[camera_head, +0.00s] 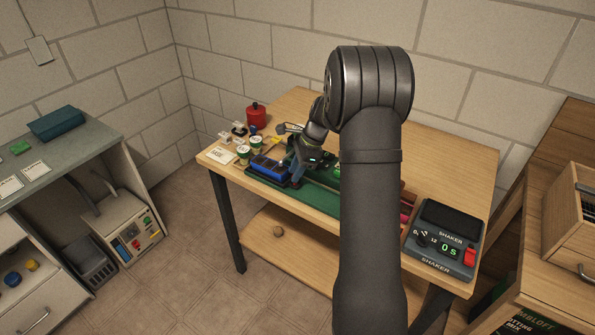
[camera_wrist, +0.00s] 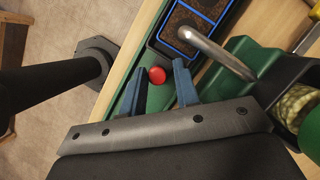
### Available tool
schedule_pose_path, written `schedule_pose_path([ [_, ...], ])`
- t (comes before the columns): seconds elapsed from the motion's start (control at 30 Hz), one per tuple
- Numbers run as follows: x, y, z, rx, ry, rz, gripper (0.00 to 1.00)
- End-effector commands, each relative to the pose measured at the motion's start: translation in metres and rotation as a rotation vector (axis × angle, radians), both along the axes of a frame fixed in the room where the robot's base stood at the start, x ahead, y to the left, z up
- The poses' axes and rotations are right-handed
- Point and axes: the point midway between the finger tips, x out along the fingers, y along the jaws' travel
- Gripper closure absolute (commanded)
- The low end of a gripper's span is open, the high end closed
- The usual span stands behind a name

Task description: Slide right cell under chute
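The blue-edged cell tray (camera_wrist: 172,45) holds dark soil and lies in a green rail at the top of the wrist view. In the head view the blue tray (camera_head: 268,169) sits at the table's front left. A bent silver tube (camera_wrist: 215,50), seemingly the chute, reaches from a green housing (camera_wrist: 246,58) over the tray. A round red knob (camera_wrist: 157,75) is at the tray's near end. My gripper (camera_wrist: 158,72) is open, its blue fingers on either side of the knob with gaps visible. In the head view my gripper (camera_head: 296,172) is at the tray's right end, partly hidden.
Green-and-white cups (camera_head: 242,152) and a red canister (camera_head: 257,116) stand behind the tray. A green-lidded jar (camera_wrist: 300,108) is beside the housing. My arm hides the table's middle.

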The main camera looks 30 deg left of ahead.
Motion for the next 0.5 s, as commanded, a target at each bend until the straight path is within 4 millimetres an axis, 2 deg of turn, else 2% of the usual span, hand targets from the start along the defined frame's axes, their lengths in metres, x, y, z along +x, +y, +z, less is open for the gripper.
schedule_pose_path([
  [0.27, 0.001, -0.002, 0.002, -0.002, 0.001, 0.0, 0.72],
  [0.37, 0.004, -0.005, 0.011, -0.001, 0.0, -0.001, 0.72],
  [0.5, 0.011, -0.012, 0.036, -0.001, -0.002, 0.0, 0.72],
])
